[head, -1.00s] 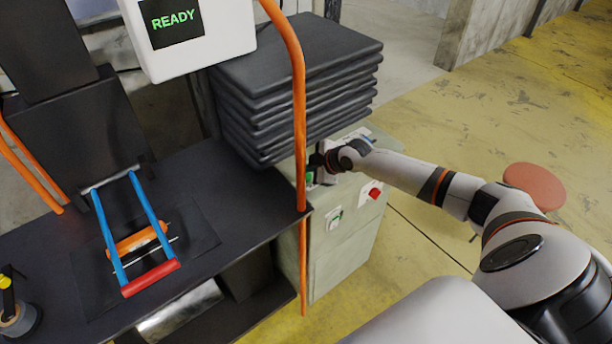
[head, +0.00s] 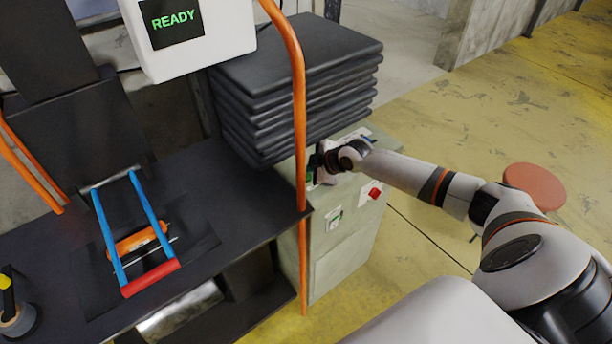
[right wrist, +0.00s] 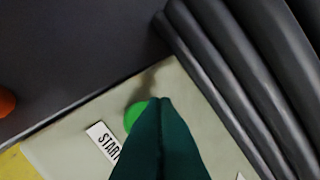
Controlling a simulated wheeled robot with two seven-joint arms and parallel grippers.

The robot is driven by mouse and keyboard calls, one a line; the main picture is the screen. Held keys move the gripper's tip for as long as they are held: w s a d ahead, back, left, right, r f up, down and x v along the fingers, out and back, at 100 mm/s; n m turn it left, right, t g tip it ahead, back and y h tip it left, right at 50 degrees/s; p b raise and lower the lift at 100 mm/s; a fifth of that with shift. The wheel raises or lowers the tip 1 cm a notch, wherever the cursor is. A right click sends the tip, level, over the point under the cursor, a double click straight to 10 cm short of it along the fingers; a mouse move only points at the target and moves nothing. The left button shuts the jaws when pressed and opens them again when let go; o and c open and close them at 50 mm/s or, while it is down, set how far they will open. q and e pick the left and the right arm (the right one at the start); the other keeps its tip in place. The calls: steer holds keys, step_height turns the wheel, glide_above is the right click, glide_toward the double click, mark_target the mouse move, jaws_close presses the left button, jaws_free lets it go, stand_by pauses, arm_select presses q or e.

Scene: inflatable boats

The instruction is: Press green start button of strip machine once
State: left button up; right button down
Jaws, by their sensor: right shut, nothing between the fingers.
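The green start button (right wrist: 133,115) shows in the right wrist view as a round green dome on a pale panel, beside a white START label (right wrist: 103,140). My right gripper (right wrist: 160,102) is shut and empty. Its dark green fingertips are just right of the button and cover part of it; I cannot tell whether they touch it. In the head view my right gripper (head: 314,165) is at the top of the pale green cabinet (head: 345,245), under the stacked dark slabs, and mostly hidden. A screen (head: 173,20) above the bench reads READY in green. My left gripper is not in view.
A stack of dark slabs (head: 300,90) overhangs the cabinet close to my right gripper. An orange tube (head: 300,120) stands in front. A red button (head: 374,193) is on the cabinet's right. A blue-and-red frame (head: 150,275) lies on the dark bench.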

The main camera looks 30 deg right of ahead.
mark_target(309, 179)
steer(key=shift+f, duration=0.15)
steer(key=shift+f+b, duration=0.3)
steer(key=shift+b, duration=0.05)
steer(key=shift+f+b, duration=0.4)
steer(key=shift+f, duration=0.05)
stand_by(0.8)
steer(key=shift+r, duration=0.1)
steer(key=shift+r+p, duration=0.7)
steer(key=shift+r, duration=0.1)
step_height(309, 179, up, 5)
steer(key=p, duration=0.4)
stand_by(0.5)
